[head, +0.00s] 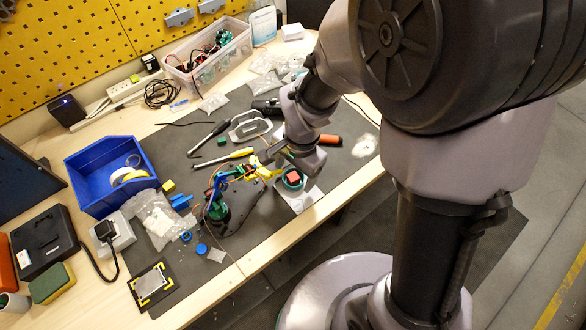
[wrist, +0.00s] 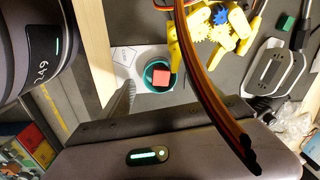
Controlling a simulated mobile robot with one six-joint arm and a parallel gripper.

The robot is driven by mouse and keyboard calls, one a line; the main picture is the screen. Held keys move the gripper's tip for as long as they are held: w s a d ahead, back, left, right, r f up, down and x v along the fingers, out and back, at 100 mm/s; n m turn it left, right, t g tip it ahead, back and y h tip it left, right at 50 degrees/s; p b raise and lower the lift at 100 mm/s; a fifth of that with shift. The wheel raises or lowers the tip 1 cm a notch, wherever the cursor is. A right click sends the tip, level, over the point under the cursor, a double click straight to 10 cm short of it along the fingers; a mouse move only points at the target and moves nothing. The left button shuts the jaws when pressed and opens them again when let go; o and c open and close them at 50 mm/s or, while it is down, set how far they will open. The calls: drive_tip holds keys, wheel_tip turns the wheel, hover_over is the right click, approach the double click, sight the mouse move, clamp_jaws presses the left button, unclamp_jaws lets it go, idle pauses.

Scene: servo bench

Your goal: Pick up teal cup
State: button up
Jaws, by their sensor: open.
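The teal cup (head: 293,178) stands on a white sheet near the bench's front edge, with a red block (head: 294,176) inside its rim. In the wrist view, the round teal rim (wrist: 150,82) and the red block (wrist: 161,78) show near the middle. My gripper (head: 306,164) is open and hangs just above and beside the cup, on its far right side in the head view. It does not hold the cup. Its fingertips are hard to make out, and whether they touch the cup cannot be told.
A small robot arm (head: 217,207) with yellow jaws lies close to the cup's left. A blue bin (head: 85,187), a clear box of parts (head: 178,68) and plastic bags stand farther left and back. Screwdriver-like tools lie on the dark mat behind.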

drive_tip(key=shift+f, duration=0.95)
drive_tip(key=shift+r, duration=0.15)
drive_tip(key=c, duration=1.6)
